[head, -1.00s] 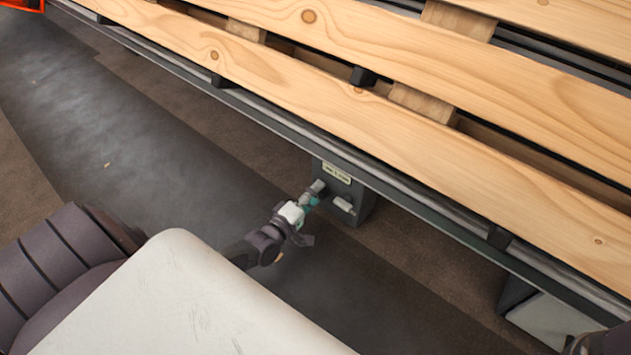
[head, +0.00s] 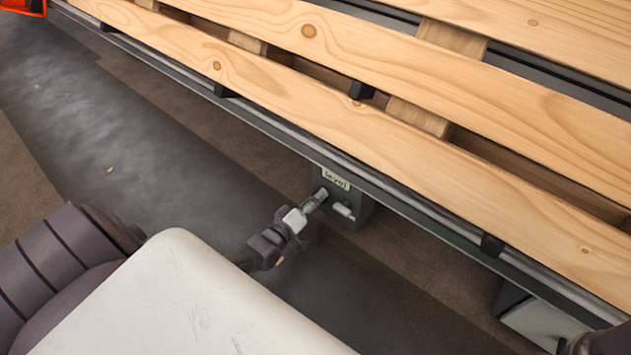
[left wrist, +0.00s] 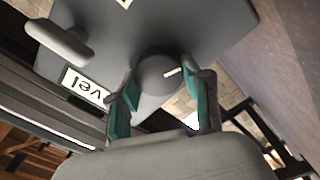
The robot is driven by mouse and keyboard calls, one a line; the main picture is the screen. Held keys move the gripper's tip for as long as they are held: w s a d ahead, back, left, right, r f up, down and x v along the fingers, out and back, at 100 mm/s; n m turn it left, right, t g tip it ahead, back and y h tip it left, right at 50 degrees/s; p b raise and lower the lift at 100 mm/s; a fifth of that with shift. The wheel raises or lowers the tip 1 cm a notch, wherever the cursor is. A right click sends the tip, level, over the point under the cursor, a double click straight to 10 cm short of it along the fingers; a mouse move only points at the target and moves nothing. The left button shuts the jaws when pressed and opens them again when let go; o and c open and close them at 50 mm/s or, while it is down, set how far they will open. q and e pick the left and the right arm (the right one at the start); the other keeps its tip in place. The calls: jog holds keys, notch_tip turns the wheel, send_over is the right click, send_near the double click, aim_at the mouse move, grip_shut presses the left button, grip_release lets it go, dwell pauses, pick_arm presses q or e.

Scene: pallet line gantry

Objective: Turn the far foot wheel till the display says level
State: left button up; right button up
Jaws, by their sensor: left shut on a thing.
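The foot wheel (left wrist: 158,80) is a grey round knob with a white mark on its face, at the middle of the left wrist view. My left gripper (head: 313,203) is shut on the wheel, with teal pads at its two sides in the left wrist view (left wrist: 166,92). In the head view the gripper largely hides the wheel. The display (head: 336,180) is a small pale plate on the dark foot housing (head: 352,220). My right gripper is not in view.
A pale handle-like bar (head: 343,210) sticks out of the housing beside the wheel. A wooden pallet (head: 400,140) lies on the conveyor frame (head: 430,217) above. Another foot (head: 540,320) stands at lower right. The floor (head: 150,165) left of the frame is clear.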

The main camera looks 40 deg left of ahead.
pick_arm(q)
jog(key=o, duration=1.2)
jog(key=shift+c, duration=0.2)
jog(key=shift+s, duration=0.1)
jog(key=s+a, duration=0.1)
jog(key=s, duration=1)
jog(key=shift+s, duration=0.4)
